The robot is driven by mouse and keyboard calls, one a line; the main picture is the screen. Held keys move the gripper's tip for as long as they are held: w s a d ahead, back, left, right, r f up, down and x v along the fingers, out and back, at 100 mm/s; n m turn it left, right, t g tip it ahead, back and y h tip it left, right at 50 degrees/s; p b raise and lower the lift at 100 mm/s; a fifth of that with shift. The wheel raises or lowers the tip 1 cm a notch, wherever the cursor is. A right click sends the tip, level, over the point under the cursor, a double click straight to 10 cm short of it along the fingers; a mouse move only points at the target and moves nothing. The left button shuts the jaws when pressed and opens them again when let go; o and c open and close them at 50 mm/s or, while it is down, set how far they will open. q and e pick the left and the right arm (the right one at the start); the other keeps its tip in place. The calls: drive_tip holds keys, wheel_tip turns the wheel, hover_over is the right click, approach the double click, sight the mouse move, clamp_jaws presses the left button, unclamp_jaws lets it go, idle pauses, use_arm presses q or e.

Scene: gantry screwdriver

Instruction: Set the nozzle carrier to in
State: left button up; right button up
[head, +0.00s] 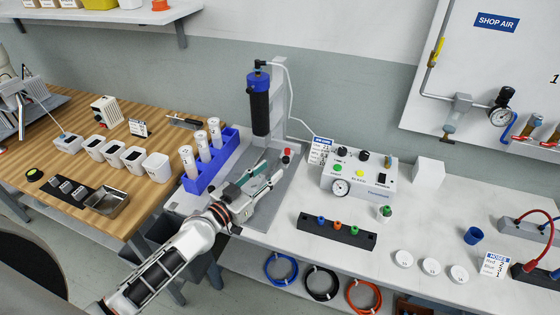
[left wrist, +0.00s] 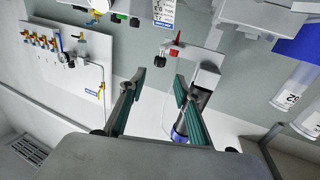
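The gantry stand (head: 279,85) rises from a grey base plate and holds a black and blue cylinder (head: 260,110) upright; the cylinder also shows in the left wrist view (left wrist: 193,112). A small red knob (head: 287,152) on a pale block sits at the right of the stand's foot; in the left wrist view a red piece (left wrist: 174,53) shows beyond the fingers. I cannot tell for sure which part is the nozzle carrier, or its position. My left gripper (head: 263,176) is over the base plate, left of and nearer than the knob. Its teal fingers (left wrist: 160,80) are apart and empty. My right gripper is not in view.
A blue rack (head: 205,178) with white tubes stands close left of the left gripper. A control box (head: 358,175) with a gauge stands to the right. A dark strip with coloured caps (head: 337,232) lies in front of it. White bench top farther right is partly clear.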

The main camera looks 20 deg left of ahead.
sight(284, 160)
use_arm(q)
drive_tip(key=x, duration=0.7)
drive_tip(key=shift+s, duration=0.1)
drive_tip(key=shift+c, duration=0.3)
clamp_jaws()
drive_tip(key=shift+a+f, duration=0.1)
